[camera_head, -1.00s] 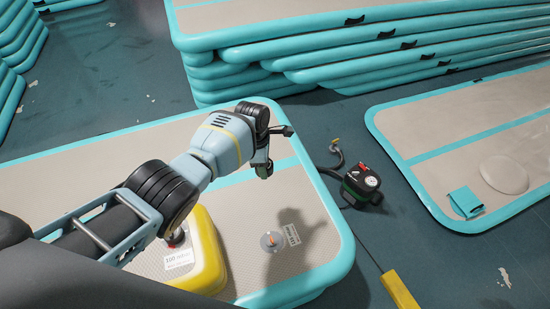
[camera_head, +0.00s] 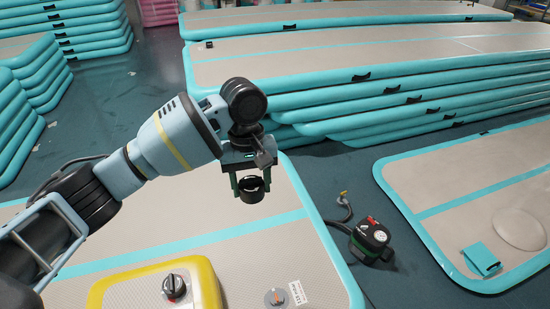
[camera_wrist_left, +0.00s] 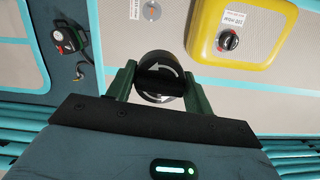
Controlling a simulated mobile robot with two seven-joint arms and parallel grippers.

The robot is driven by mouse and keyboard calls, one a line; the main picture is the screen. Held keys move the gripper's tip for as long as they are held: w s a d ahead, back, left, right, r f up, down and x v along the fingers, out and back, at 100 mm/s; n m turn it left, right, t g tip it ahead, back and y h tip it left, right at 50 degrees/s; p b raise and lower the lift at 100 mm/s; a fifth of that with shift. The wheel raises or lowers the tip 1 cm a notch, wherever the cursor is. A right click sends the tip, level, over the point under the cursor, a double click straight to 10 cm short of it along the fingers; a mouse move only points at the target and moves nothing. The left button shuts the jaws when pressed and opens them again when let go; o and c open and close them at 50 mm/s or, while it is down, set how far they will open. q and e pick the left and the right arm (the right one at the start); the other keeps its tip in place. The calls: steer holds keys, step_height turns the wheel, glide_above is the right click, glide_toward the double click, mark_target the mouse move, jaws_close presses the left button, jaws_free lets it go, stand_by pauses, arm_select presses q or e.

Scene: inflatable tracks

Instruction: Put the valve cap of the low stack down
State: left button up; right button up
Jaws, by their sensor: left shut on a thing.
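My left gripper (camera_head: 251,186) is shut on the valve cap (camera_head: 250,194), a round black cap. It holds the cap in the air above the far right part of the low stack (camera_head: 190,248), a grey mat with a turquoise rim. In the left wrist view the cap (camera_wrist_left: 160,76) sits between the two dark green fingers (camera_wrist_left: 160,88) and shows white curved arrows. An open valve (camera_head: 274,298) with an orange centre lies on the low stack beside a white label (camera_head: 298,292). My right gripper is not in view.
A yellow-rimmed block (camera_head: 135,287) with a black knob (camera_head: 174,287) rests on the low stack. A black pump (camera_head: 371,240) with a hose stands on the floor to the right. High mat stacks (camera_head: 400,105) stand behind. Another mat (camera_head: 470,190) lies at right.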

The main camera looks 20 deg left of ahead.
arm_select(q)
steer(key=s+a+r+m, duration=0.3)
steer(key=s+a+m, duration=0.1)
steer(key=s, duration=0.5)
steer(key=shift+s+m+y, duration=0.25)
steer(key=shift+m+y, duration=0.05)
steer(key=shift+m, duration=0.5)
steer(key=shift+d, duration=0.1)
